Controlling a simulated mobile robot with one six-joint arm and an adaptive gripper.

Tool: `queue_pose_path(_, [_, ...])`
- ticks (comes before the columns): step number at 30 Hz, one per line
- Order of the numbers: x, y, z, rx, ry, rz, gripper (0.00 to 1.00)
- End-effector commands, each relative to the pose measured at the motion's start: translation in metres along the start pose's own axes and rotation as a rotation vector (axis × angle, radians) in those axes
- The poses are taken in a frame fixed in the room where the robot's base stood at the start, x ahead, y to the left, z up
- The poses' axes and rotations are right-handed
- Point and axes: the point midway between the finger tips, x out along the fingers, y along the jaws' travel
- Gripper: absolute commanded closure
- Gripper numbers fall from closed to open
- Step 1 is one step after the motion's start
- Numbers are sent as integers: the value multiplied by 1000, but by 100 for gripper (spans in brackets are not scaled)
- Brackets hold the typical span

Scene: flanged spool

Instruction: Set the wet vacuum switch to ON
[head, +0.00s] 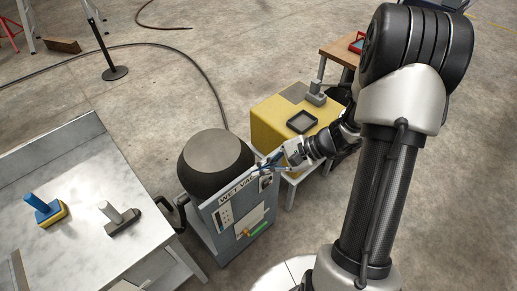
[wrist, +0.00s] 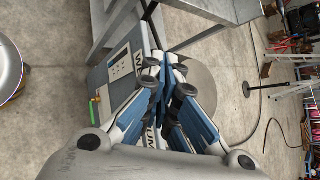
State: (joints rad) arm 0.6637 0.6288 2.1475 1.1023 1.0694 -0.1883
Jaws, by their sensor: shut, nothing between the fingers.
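The wet vacuum (head: 228,215) is a grey-blue cabinet with a dark round drum (head: 215,165) on top and a "WET VAC…" label on its front panel. A small plate with a dark fitting (head: 265,183) sits at the panel's upper right, probably the switch; its setting is too small to read. My gripper (head: 266,165) is shut and empty at the panel's upper right, close to this plate. Whether it touches is unclear. In the wrist view my gripper (wrist: 165,88) covers part of the panel (wrist: 120,68) and its label, and the switch is not visible there.
A grey workbench (head: 75,185) with blue-handled (head: 42,208) and grey-handled (head: 118,217) tools stands left of the vacuum. A green-handled item (head: 257,230) is low on the panel. A hose crosses the floor behind.

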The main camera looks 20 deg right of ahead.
Motion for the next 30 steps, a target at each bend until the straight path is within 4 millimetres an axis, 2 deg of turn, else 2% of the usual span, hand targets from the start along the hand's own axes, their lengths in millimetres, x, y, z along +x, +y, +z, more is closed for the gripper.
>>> queue_pose_path(1, [2, 5, -27, 108, -13, -67, 100])
queue_pose_path(5, [8, 22, -94, 350, -21, -248, 100])
queue_pose_path(9, [17, 59, -162, 600, -8, -439, 100])
queue_pose_path(12, [24, 91, -200, 753, 11, -553, 100])
queue_pose_path(15, [32, 119, -226, 868, 30, -640, 100])
queue_pose_path(18, [38, 140, -242, 945, 47, -695, 100])
queue_pose_path(21, [41, 151, -249, 983, 56, -722, 100])
queue_pose_path(30, [42, 154, -252, 993, 60, -730, 100])
